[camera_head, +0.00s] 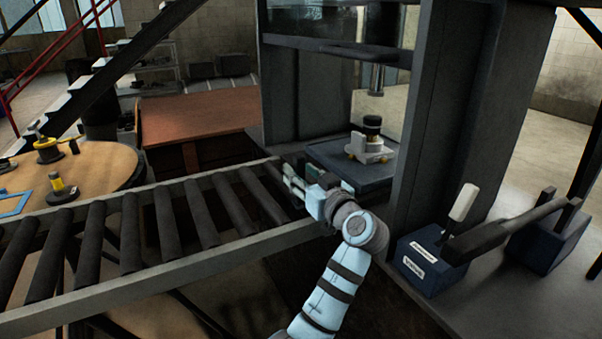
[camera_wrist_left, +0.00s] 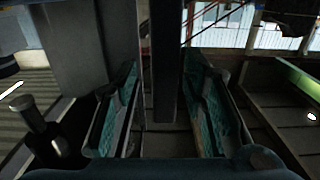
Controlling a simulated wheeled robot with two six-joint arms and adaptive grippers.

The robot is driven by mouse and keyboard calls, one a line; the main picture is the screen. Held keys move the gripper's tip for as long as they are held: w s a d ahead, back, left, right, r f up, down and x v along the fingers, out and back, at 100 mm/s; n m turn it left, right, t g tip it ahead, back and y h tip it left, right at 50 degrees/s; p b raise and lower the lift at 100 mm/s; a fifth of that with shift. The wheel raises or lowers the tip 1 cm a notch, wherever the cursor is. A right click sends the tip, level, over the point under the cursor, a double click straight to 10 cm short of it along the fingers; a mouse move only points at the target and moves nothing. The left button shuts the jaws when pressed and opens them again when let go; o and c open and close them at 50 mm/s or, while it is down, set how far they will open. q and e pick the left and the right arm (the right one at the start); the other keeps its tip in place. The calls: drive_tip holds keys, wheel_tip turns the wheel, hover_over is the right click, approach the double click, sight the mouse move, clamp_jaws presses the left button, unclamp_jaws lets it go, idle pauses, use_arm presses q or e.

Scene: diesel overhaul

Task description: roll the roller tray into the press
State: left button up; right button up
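The press (camera_head: 440,130) is a tall grey steel frame at the centre right of the head view, with a shiny ram (camera_head: 376,80) hanging inside it. The roller tray (camera_head: 328,155) appears as a flat blue-grey plate inside the frame under the ram. A pale block with a dark cylinder (camera_head: 371,128) stands on it. My left gripper (camera_head: 294,184) is at the tray's near left side, by the end of the rollers. Its fingers are apart in the left wrist view (camera_wrist_left: 160,95), with a dark bar showing between them. I cannot tell whether it touches the tray. My right gripper is not in view.
A roller conveyor (camera_head: 165,222) runs from the left up to the press, its rollers bare. A blue lever box (camera_head: 430,262) with a white handle stands right of the press post. A round wooden table (camera_head: 100,172) with small parts and a brown-topped bench (camera_head: 195,113) stand behind.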

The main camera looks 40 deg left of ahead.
use_arm(q)
drive_tip(key=v, duration=0.7)
drive_tip(key=shift+r, duration=0.15)
